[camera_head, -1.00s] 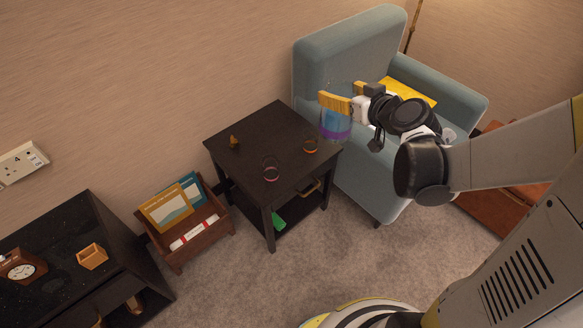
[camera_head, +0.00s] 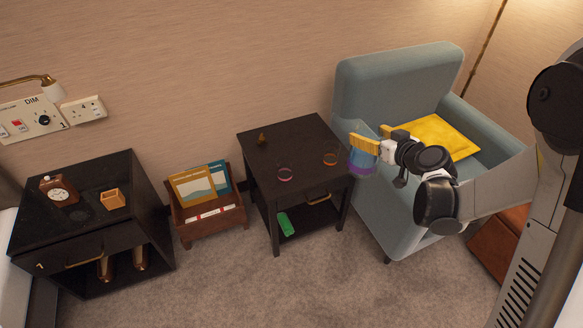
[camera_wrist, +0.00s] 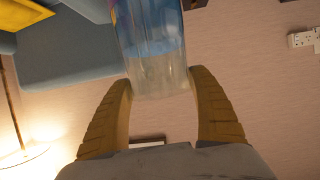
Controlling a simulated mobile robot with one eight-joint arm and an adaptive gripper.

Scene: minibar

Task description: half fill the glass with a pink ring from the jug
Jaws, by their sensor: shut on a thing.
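The glass with a pink ring (camera_head: 285,174) stands upright on the small dark side table, towards its front. A second glass with an orange ring (camera_head: 330,159) stands to its right. My gripper (camera_head: 364,138) is shut on the clear jug (camera_head: 362,162), which shows blue contents and a purple band. The jug is held just beyond the table's right edge, in front of the armchair, apart from both glasses. In the wrist view the jug (camera_wrist: 155,55) sits between my yellow fingers. Its exact fill level is hard to tell.
The dark side table (camera_head: 262,150) bears a small orange-brown object (camera_head: 262,139) at the back left. A blue armchair (camera_head: 385,95) with a yellow cushion (camera_head: 437,136) stands close on the right. A wooden magazine rack (camera_head: 212,226) and a black cabinet (camera_head: 80,225) are left.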

